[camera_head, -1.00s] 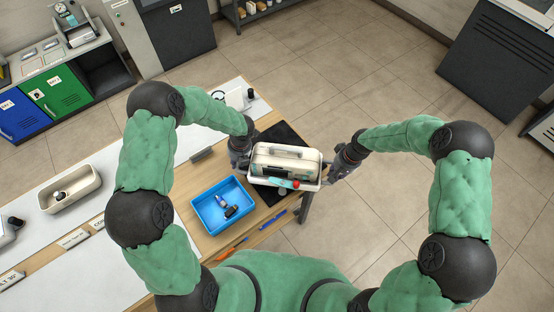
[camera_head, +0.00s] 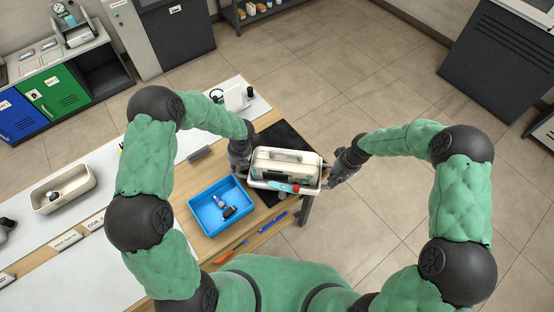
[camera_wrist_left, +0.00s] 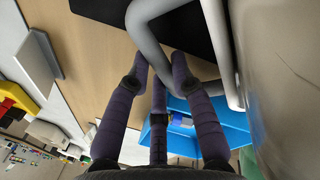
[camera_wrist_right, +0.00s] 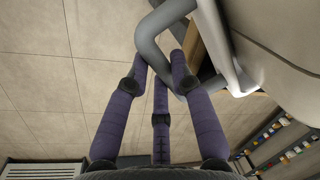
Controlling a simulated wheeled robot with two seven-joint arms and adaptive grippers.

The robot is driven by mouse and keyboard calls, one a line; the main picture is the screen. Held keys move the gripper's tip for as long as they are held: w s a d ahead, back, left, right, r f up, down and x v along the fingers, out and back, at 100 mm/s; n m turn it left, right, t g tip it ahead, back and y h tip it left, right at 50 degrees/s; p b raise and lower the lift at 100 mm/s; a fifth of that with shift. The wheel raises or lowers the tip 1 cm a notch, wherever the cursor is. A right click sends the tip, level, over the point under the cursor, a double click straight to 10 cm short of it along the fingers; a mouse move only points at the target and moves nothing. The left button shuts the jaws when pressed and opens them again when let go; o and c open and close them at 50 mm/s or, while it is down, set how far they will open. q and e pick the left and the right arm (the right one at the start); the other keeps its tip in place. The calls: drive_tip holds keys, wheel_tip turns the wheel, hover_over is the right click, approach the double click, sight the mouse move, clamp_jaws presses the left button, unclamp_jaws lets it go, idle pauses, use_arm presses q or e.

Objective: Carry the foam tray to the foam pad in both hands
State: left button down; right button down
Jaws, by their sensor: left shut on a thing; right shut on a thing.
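The foam tray (camera_head: 256,184) is pale, with a bulky cream device (camera_head: 285,160) and a teal item with a red end in it. My left gripper (camera_head: 241,165) is shut on its left-side handle, a grey bar (camera_wrist_left: 148,22) in the left wrist view. My right gripper (camera_head: 338,172) is shut on the right-side handle, a grey bar (camera_wrist_right: 150,35) in the right wrist view. The black foam pad (camera_head: 282,134) lies on the table's right end, partly hidden behind the tray. The tray looks about level; its height over the pad is unclear.
A blue bin (camera_head: 203,213) with small items stands left of the tray on the wooden table (camera_head: 190,225). A cream bin (camera_head: 78,192) stands farther left. A white item (camera_head: 237,97) lies beyond the pad. Tiled floor (camera_head: 385,220) is open on the right.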

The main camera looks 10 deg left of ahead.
use_arm(q)
drive_tip(key=c, duration=1.1)
unclamp_jaws()
use_arm(e)
drive_tip(key=c, duration=1.1)
unclamp_jaws()
use_arm(q)
drive_tip(key=shift+r, duration=0.1)
drive_tip(key=r, duration=0.3)
drive_tip(key=d+r, duration=0.1)
drive_tip(key=r, duration=0.3)
drive_tip(key=d+r, duration=0.1)
drive_tip(key=r, duration=0.3)
drive_tip(key=shift+d+r, duration=0.15)
drive_tip(key=shift+r, duration=0.1)
use_arm(e)
drive_tip(key=r, duration=0.4)
drive_tip(key=d+r, duration=0.1)
drive_tip(key=r, duration=0.2)
drive_tip(key=d+r, duration=0.1)
drive_tip(key=r, duration=0.3)
drive_tip(key=shift+d+r, duration=0.15)
drive_tip(key=shift+r, duration=0.2)
use_arm(q)
drive_tip(key=shift+s, duration=0.1)
use_arm(e)
drive_tip(key=shift+s+f, duration=0.1)
